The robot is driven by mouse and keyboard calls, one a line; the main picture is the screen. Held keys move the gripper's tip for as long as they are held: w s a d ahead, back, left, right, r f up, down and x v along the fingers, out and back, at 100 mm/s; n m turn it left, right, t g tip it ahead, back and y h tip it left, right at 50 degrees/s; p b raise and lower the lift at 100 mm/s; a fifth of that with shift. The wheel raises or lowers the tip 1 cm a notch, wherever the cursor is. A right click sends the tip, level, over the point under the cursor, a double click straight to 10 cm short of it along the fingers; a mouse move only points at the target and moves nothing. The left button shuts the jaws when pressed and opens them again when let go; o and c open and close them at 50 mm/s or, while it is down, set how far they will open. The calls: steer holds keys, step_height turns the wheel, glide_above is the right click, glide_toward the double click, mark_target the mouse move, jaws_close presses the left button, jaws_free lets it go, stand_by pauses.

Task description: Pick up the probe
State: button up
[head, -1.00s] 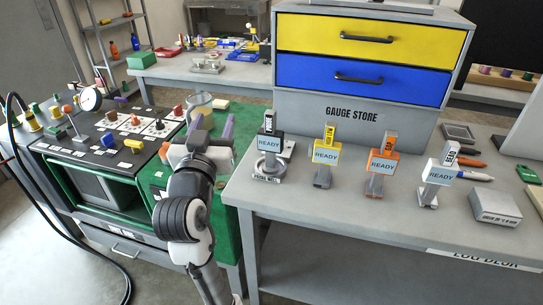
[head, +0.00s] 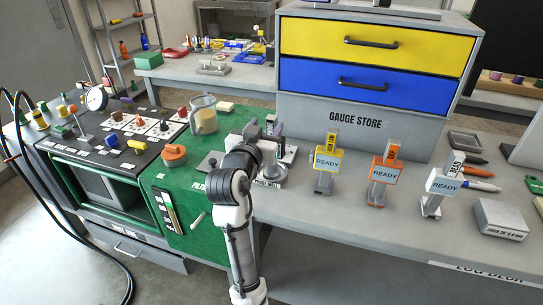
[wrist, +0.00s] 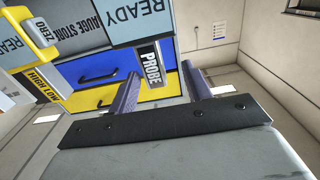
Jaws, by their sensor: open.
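The probe (wrist: 150,62) shows in the wrist view as a grey upright piece with a black PROBE label, in the gap between my finger tips. In the head view its top (head: 270,123) sticks up at the left end of the grey desk, and my arm hides most of it. My gripper (wrist: 160,74) is open, with one purple finger on each side of the probe's label in the picture. I see no finger touching it and cannot tell how deep it sits between them. In the head view my gripper (head: 264,131) is at the probe's stand (head: 273,172).
Yellow (head: 328,160), orange (head: 383,178) and white (head: 441,185) tools with READY signs stand in a row to the right. The gauge store cabinet (head: 360,115) rises behind. A glass jar (head: 203,115) and an orange-lidded pot (head: 173,155) stand on the green cart at left.

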steer(key=x, duration=0.2)
steer(key=p+x, duration=0.1)
steer(key=shift+w+d+p, duration=0.25)
steer(key=shift+d+p, duration=0.05)
steer(key=shift+d, duration=0.2)
steer(key=shift+w+d+f, duration=0.1)
steer(key=shift+w, duration=0.4)
jaws_close()
